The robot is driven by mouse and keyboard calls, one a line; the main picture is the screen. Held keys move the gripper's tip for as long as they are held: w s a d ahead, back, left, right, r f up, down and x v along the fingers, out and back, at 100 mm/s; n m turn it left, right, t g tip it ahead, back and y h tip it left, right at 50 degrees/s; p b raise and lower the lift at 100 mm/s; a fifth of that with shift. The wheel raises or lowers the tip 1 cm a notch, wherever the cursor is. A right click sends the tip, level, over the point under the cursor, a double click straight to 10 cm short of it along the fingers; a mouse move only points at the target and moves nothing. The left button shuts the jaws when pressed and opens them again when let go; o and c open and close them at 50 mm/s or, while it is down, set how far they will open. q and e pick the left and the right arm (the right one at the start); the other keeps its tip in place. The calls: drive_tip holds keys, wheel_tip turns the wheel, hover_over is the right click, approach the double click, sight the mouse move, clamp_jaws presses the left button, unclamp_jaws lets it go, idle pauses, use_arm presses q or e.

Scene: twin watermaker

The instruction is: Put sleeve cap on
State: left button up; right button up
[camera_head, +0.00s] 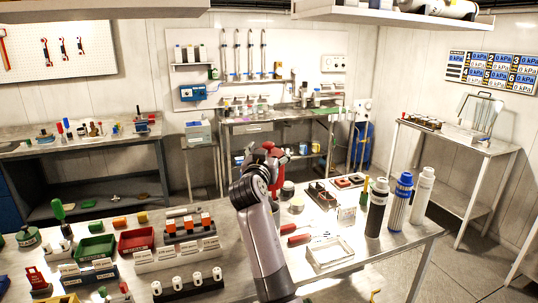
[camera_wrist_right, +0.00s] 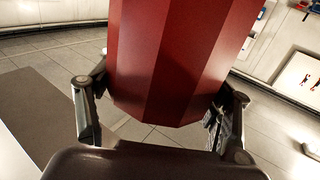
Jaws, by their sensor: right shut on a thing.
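My right gripper (camera_wrist_right: 160,105) is shut on a large red faceted piece (camera_wrist_right: 178,55), with one finger on each side of it. I cannot tell for sure whether this piece is the sleeve cap. In the head view, the red piece (camera_head: 270,158) is held up above the far side of the front table, and my arm and wrist partly hide it. Three tall cylinders stand upright at the table's right: a black one (camera_head: 376,212) with a light top, a white one with a blue top (camera_head: 398,202), and a white one (camera_head: 422,198). My left gripper is not in view.
The front table (camera_head: 345,275) holds a white tray (camera_head: 330,252), red-handled tools (camera_head: 295,234), dark blocks (camera_head: 322,195), a green bin (camera_head: 95,247), a red bin (camera_head: 136,240) and racks of small parts. A back workbench (camera_head: 270,122) and a side table (camera_head: 460,140) stand beyond open floor.

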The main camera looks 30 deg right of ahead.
drive_tip(key=shift+s+f+b, duration=0.15)
drive_tip(key=shift+f+b, duration=0.05)
drive_tip(key=shift+b, duration=0.15)
drive_tip(key=shift+f, duration=0.3)
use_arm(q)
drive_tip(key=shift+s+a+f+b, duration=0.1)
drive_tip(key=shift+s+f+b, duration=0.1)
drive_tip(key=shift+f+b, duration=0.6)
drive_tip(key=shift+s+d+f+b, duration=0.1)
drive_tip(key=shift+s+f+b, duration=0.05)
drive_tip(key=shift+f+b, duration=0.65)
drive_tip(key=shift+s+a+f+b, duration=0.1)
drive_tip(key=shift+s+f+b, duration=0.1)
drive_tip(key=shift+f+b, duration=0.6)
use_arm(e)
drive_tip(key=shift+f, duration=2.35)
use_arm(q)
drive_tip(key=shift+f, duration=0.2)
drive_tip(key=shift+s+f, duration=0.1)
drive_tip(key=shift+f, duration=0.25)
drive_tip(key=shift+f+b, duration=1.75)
drive_tip(key=shift+b, duration=0.15)
use_arm(e)
drive_tip(key=shift+f, duration=2.05)
drive_tip(key=o, duration=1.2)
